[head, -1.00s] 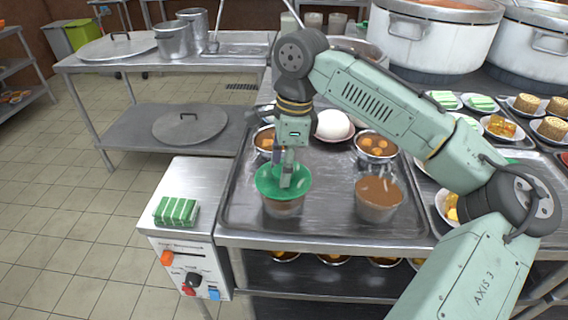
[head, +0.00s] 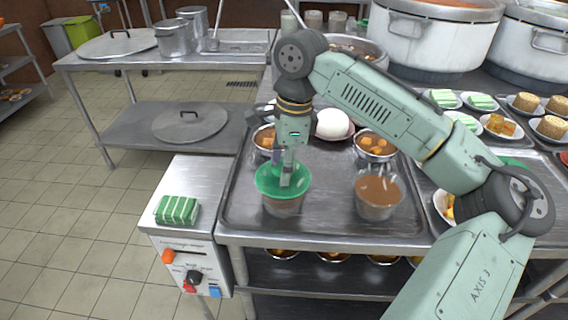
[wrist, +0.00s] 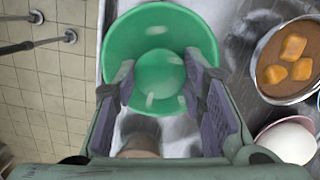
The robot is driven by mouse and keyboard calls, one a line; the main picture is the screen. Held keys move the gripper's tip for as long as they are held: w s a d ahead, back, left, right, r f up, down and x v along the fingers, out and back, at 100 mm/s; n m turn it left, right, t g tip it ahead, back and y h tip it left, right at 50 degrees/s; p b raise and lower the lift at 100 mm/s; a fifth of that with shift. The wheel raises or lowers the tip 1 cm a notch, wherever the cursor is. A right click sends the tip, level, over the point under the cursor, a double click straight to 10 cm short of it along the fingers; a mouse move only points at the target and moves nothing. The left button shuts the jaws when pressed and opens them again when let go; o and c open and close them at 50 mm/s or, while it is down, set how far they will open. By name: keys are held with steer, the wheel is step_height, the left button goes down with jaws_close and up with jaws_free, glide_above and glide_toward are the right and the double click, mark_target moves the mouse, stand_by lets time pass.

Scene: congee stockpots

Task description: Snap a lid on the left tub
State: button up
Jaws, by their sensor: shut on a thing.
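The left tub (head: 283,207) stands on the tray near its front left, filled with something brown. A green lid (head: 268,181) lies over its top; it also shows in the wrist view (wrist: 160,25). I cannot tell whether its rim is seated all round. My gripper (head: 288,181) is above the tub, pointing down, with its fingers on the lid's middle; in the wrist view the fingers (wrist: 160,88) stand either side of the lid's near part. The right tub (head: 379,196), clear with brown contents, stands uncovered to the right.
The metal tray (head: 325,220) has bare room between and in front of the tubs. Bowls with orange pieces (head: 375,146) and a white dome (head: 333,124) stand behind. A control box (head: 187,240) carrying a green striped bundle (head: 176,210) adjoins the left edge.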

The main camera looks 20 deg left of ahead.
steer(key=o, duration=0.9)
steer(key=shift+o, duration=0.3)
steer(key=o, duration=0.5)
steer(key=shift+c, duration=0.2)
steer(key=shift+r, duration=0.1)
steer(key=shift+r+p, duration=1.85)
steer(key=shift+r, duration=1.6)
steer(key=shift+c, duration=0.2)
